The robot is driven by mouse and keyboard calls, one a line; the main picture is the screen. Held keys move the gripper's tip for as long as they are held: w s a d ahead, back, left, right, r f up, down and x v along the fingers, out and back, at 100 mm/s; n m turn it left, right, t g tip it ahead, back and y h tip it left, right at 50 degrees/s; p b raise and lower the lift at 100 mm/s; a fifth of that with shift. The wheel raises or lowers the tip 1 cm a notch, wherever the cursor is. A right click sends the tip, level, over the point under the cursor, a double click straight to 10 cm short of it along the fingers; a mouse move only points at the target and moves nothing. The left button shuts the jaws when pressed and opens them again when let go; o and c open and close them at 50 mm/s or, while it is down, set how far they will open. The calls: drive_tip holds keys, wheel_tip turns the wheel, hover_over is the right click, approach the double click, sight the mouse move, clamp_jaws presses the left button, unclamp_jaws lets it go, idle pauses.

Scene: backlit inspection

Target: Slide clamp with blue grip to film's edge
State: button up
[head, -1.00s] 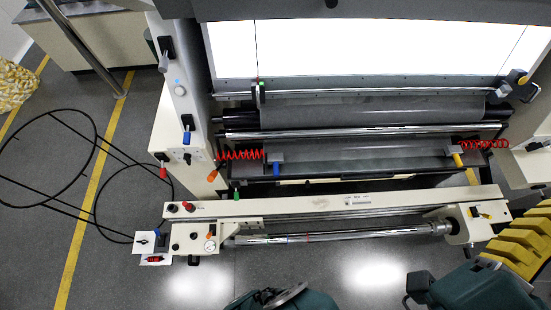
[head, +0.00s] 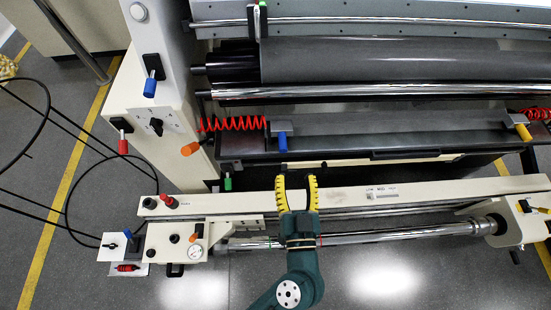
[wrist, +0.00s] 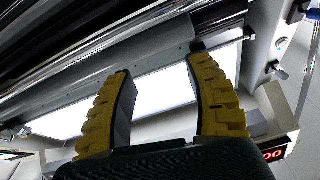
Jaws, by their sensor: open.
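The clamp with the blue grip (head: 283,142) is a small grey block at the left end of the dark splice table, its blue grip hanging at the front. A grey film (head: 370,62) runs over the rollers above and behind it. A grey sheet (head: 390,126) also lies to the right of the clamp; I cannot tell exactly where its edge is. My gripper (head: 297,186) is open and empty, with yellow ribbed fingers, in front of and below the blue grip, apart from it. In the wrist view my gripper (wrist: 160,68) shows nothing between its fingers; the blue grip is not identifiable there.
A clamp with a yellow grip (head: 523,131) sits at the table's right end. A red coiled hose (head: 232,125) adjoins the blue-grip clamp's left. An orange knob (head: 190,149) and a green knob (head: 228,182) are nearby. A cream beam (head: 380,193) crosses below the table.

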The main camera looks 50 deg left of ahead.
drive_tip(key=b, duration=0.3)
approach(283, 151)
drive_tip(key=v, duration=0.4)
drive_tip(key=shift+m, duration=0.3)
drive_tip(key=p+x, duration=0.1)
drive_tip(key=x, duration=1.5)
clamp_jaws()
